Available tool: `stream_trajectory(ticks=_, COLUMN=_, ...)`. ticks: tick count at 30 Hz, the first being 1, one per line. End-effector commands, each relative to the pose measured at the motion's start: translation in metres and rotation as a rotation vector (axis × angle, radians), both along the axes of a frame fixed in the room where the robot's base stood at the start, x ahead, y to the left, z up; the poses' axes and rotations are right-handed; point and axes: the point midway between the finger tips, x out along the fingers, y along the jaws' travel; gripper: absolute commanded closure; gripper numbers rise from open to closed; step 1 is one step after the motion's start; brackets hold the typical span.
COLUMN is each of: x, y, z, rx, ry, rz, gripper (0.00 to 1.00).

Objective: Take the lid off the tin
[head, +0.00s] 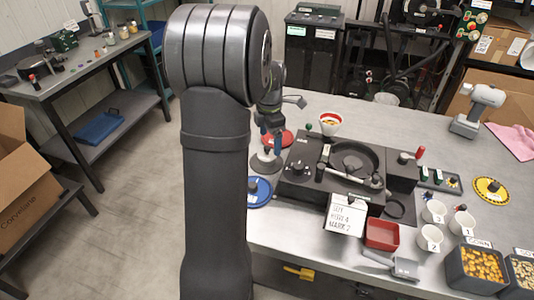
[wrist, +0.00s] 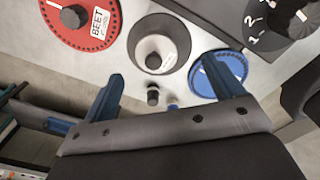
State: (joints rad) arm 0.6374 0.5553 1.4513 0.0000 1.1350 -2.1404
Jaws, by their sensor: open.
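A round grey piece (wrist: 139,33) with a pale label and a small dark cap stands on the table between the red and blue discs. It also shows in the head view as a grey round base (head: 265,168). It may be the tin, but I cannot tell its lid apart for certain. My gripper (wrist: 163,69) is open and empty, its two blue fingers reaching toward the grey piece. In the head view my gripper (head: 270,143) is just above it, hiding part of it. I cannot see contact.
A red disc (wrist: 96,20) labelled BEET and a blue disc (wrist: 222,80) flank the grey piece near the table edge. The black seed meter (head: 303,171) stands to the right, with a white cup (head: 331,128) behind. White numbered cups (head: 429,238) stand further right.

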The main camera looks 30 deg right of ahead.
Motion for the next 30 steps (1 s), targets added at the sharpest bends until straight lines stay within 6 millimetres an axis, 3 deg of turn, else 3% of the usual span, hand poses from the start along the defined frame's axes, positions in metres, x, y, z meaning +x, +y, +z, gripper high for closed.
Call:
stream_trajectory(ticks=13, x=0.008, y=0.007, z=-0.050, rx=0.000, ry=0.001, rz=0.000, gripper=0.14)
stream_trajectory(ticks=21, x=0.008, y=0.007, z=-0.054, rx=-0.001, ry=0.000, rz=-0.001, gripper=0.14)
stream_trajectory(ticks=23, x=0.008, y=0.007, z=-0.054, rx=-0.001, ry=0.000, rz=-0.001, gripper=0.22)
stream_trajectory(ticks=29, x=0.008, y=0.007, z=-0.054, rx=-0.001, ry=0.000, rz=-0.001, gripper=0.61)
stream_trajectory(ticks=30, x=0.008, y=0.007, z=-0.054, rx=-0.001, ry=0.000, rz=-0.001, gripper=0.61)
